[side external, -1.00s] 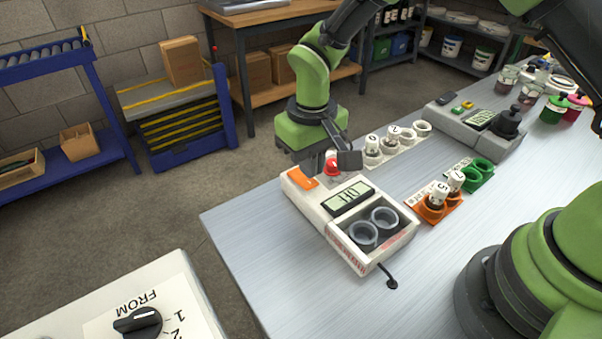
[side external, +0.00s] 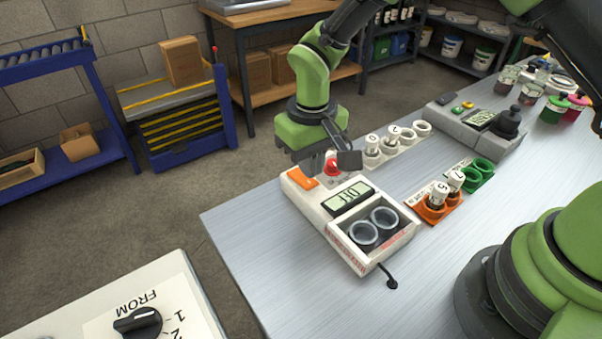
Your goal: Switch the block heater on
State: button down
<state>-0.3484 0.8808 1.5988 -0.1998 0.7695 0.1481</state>
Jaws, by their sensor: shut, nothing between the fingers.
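The block heater (side external: 322,222) is a white box at the near left of the table, with two empty-looking round wells. Its display (side external: 348,199) reads OFF, upside down in this view. An orange switch (side external: 302,178) sits on its far left corner, and a red knob or light (side external: 332,168) is beside it, partly hidden by the hand. My gripper (side external: 315,165) points down over this far end of the heater, close to the orange switch. Its fingers are shut and empty. I cannot tell whether they touch the switch.
An orange holder (side external: 432,215) with white-capped vials, a green holder (side external: 481,173) and a white rack (side external: 408,140) stand right of the heater. A grey device (side external: 468,128) is farther back. The table's left edge is near the heater.

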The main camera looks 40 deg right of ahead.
aim_at(310, 183)
jog(key=shift+f, duration=1.35)
dwell(0.6)
jog(key=shift+r, duration=3.05)
jog(key=shift+r, duration=0.2)
jog(key=s+d+r+m+t+y, duration=0.1)
jog(key=s+d+r+t, duration=0.15)
jog(key=r, duration=0.55)
jog(key=s+d+r+m+t+y, duration=0.1)
jog(key=s+d+r, duration=0.3)
jog(key=r, duration=0.3)
jog(key=s+d+r+m+t, duration=0.1)
jog(key=s+r+t, duration=0.1)
jog(key=s, duration=0.4)
jog(key=s+d+r+m+t, duration=0.1)
jog(key=s+d+r, duration=0.1)
jog(key=s, duration=0.4)
jog(key=shift+s+t, duration=0.35)
jog(key=shift+s, duration=0.05)
